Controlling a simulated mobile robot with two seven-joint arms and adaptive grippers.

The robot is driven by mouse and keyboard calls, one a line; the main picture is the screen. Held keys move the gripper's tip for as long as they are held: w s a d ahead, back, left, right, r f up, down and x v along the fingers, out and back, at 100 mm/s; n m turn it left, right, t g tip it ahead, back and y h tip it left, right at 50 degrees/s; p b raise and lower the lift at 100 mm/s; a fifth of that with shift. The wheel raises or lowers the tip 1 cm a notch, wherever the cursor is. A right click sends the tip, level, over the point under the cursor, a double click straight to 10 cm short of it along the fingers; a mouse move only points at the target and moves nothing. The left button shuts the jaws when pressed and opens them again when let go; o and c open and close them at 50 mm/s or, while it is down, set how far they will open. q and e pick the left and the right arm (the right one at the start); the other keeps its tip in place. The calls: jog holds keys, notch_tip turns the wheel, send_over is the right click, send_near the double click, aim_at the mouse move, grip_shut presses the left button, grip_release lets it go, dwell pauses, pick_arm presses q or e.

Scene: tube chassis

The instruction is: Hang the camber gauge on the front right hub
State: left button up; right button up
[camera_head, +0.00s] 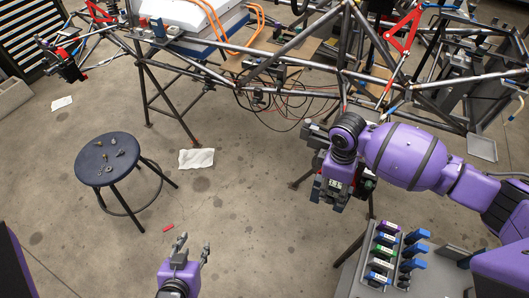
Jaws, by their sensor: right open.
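My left gripper (194,245) is at the bottom centre, its two fingers apart and empty above the floor. My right gripper (332,203) points down in front of the chassis (205,72), at right of centre; its fingers are partly hidden by its own body, and I see nothing held in it. A dark hub-like assembly (70,68) with red parts sits at the far left end of the chassis. I cannot tell whether it is the front right hub. I cannot make out the camber gauge for certain.
A rack (385,252) with blue, green and purple-topped items stands on a grey bench (435,282) at lower right. A round dark stool (107,154) with small metal parts is at left. White cloths (196,158) lie on the floor. Cables (283,108) hang below the chassis.

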jog(key=r, duration=0.4)
jog(key=a+r, duration=0.1)
jog(key=r, duration=0.6)
jog(key=shift+w+a+r, duration=0.15)
jog(key=shift+w+r, duration=0.2)
jog(key=shift+w, duration=0.05)
pick_arm(q)
jog(key=shift+w, duration=0.1)
